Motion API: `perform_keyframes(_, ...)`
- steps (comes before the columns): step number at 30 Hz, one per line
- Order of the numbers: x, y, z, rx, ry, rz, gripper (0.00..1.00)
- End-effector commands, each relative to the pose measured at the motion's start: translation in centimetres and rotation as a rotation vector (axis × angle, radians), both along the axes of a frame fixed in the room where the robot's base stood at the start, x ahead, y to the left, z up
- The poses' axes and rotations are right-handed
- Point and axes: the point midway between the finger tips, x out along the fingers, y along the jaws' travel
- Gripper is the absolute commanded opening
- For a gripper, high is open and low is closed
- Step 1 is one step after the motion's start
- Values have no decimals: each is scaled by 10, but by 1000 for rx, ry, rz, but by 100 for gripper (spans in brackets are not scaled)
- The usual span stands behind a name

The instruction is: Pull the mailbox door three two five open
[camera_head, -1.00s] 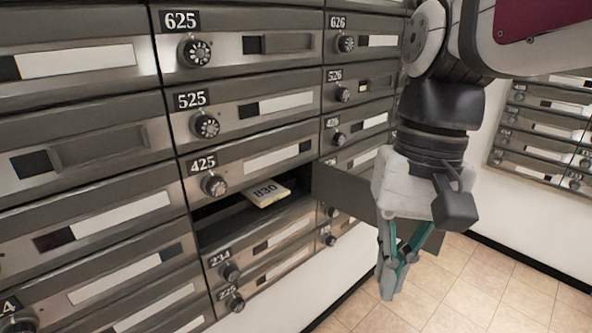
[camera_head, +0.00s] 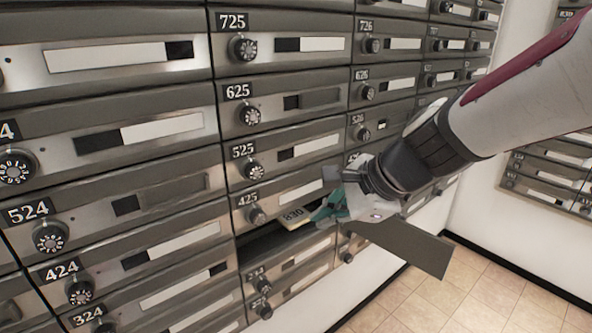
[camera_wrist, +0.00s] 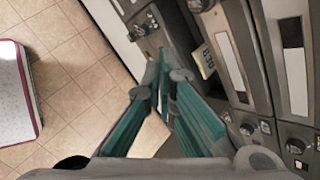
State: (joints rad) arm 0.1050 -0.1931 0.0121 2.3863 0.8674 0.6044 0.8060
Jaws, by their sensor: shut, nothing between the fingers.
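My gripper (camera_head: 322,210), with teal fingers, is shut and empty just right of that item, in front of the opening. In the wrist view its fingertips (camera_wrist: 165,75) are together beside the opening. I cannot tell whether they touch the item or the door.
Closed mailboxes with dials surround the opening, among them 425 (camera_head: 247,198) above and 424 (camera_head: 62,272) to the left. Another mailbox bank (camera_head: 545,183) is on the right wall. The tiled floor (camera_head: 470,295) at lower right is clear.

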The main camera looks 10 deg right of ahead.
Motion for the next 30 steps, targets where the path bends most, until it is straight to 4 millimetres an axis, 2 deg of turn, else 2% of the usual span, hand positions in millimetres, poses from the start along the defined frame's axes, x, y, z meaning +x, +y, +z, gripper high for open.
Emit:
perform_keyframes(1, 15, -10, 11, 71, 33, -156, 0)
perform_keyframes(4, 48, -38, 13, 218, 89, -501, 0)
perform_keyframes(6, 64, -62, 9, 312, 130, -748, 0)
perform_keyframes(9, 73, -103, -6, 430, 188, -1113, 0)
perform_keyframes(11, 70, -127, -18, 491, 218, -1334, 0)
perform_keyframes(15, 42, -177, -51, 586, 264, -1818, 0)
perform_keyframes(19, 8, -205, -75, 621, 271, -2149, 0)
perform_keyframes(21, -5, -213, -84, 626, 267, -2263, 0)
perform_keyframes(24, -15, -219, -91, 630, 261, -2351, 0)
perform_keyframes(30, -12, -224, -111, 628, 260, -2371, 0)
